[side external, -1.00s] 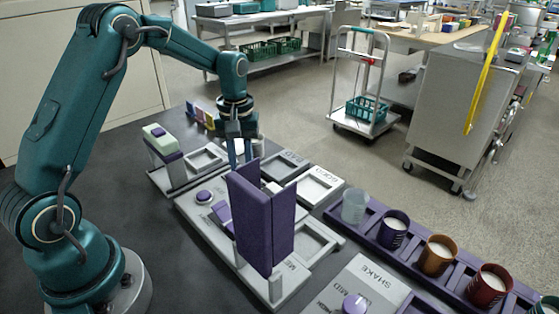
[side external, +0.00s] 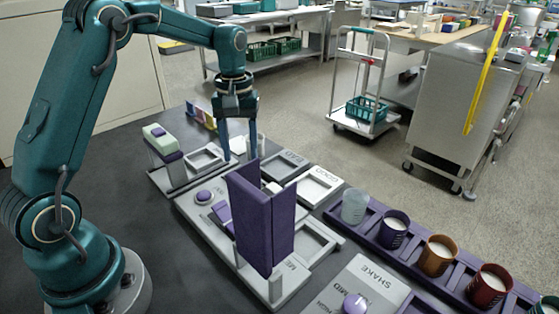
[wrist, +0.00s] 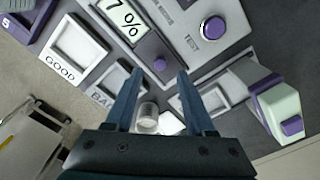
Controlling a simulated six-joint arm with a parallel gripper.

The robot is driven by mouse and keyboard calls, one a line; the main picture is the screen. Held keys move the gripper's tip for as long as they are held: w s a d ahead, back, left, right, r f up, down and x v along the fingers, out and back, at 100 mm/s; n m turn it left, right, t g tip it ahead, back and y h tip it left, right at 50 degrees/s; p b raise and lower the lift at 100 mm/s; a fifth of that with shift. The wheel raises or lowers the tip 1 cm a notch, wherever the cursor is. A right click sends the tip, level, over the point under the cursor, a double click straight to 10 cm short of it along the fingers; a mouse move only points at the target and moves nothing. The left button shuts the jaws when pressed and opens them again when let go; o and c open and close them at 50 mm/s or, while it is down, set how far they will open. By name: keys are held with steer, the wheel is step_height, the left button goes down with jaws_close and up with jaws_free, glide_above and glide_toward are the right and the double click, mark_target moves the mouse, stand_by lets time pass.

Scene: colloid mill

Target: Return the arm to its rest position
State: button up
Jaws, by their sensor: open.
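My gripper (side external: 238,155) is open, pointing down over the far end of the grey test station, behind its upright purple panel (side external: 262,215). In the wrist view its two fingers (wrist: 159,72) are spread apart with nothing held between their tips. A small white cup (wrist: 147,118) stands below, showing between the fingers; it also shows in the side view beside the right finger (side external: 259,145). The cup appears apart from the fingers.
Trays marked GOOD (wrist: 75,42) and BAD lie near the gripper. A pale green and purple device (side external: 161,140) stands to the left. A purple rack (side external: 340,222) with several cups is at the right. The dark table (side external: 120,200) is bare between my arm and the station.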

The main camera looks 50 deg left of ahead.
steer(key=shift+r, duration=0.45)
steer(key=shift+d, duration=0.1)
steer(key=s+d+r+m+t, duration=0.35)
steer(key=s+d+r, duration=0.35)
steer(key=r, duration=0.4)
steer(key=s+d+f+m+t, duration=0.2)
steer(key=s+f+m, duration=0.2)
steer(key=s, duration=0.6)
steer(key=shift+d+f+m, duration=0.25)
steer(key=shift+d+m, duration=0.05)
steer(key=shift+m, duration=0.45)
